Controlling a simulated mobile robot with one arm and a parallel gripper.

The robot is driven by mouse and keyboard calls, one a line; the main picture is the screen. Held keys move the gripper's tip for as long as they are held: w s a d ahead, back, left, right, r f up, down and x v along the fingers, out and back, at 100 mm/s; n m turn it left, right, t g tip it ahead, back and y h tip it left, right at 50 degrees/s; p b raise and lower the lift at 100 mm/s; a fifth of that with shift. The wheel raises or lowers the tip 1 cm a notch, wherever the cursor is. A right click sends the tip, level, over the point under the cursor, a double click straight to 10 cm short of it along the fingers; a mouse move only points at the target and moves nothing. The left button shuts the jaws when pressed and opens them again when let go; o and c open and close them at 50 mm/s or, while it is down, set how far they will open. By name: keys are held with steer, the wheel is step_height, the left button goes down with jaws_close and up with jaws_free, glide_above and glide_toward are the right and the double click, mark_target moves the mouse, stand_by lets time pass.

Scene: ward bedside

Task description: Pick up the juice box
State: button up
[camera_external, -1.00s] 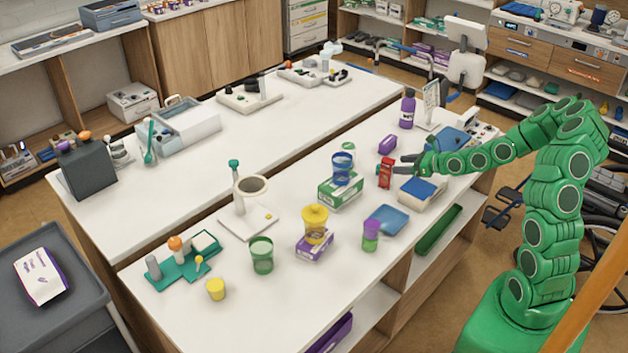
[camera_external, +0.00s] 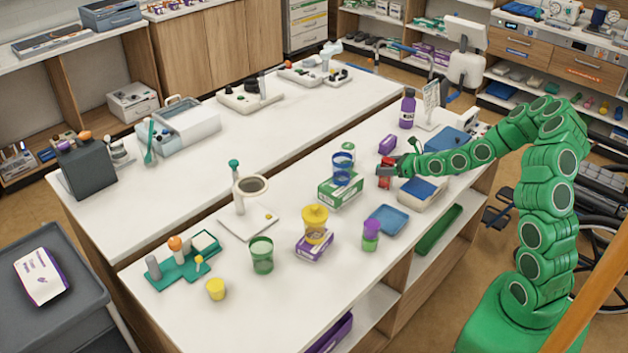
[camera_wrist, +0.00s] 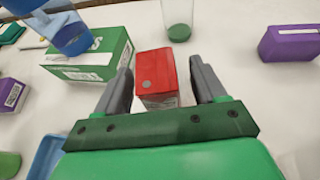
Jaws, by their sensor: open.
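The juice box (camera_external: 385,178) is a small red carton standing on the white counter. In the wrist view the red juice box (camera_wrist: 156,76) is upright between the two grey fingers, nearer the left finger, with a gap to the right one. My gripper (camera_external: 388,171) is at the juice box and partly covers it in the external view. In the wrist view my gripper (camera_wrist: 165,85) is open, with its fingers on either side of the box. I cannot tell whether the left finger touches it.
A green-and-white box (camera_wrist: 92,56) with a blue cup (camera_wrist: 65,30) on it stands close on the left. A clear cup with green (camera_wrist: 179,25) is just beyond the juice box. A purple box (camera_wrist: 289,42) lies to the right. A blue-topped tray (camera_external: 421,190) is near the gripper.

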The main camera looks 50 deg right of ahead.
steer(key=c, duration=1.2)
steer(key=shift+r, duration=0.1)
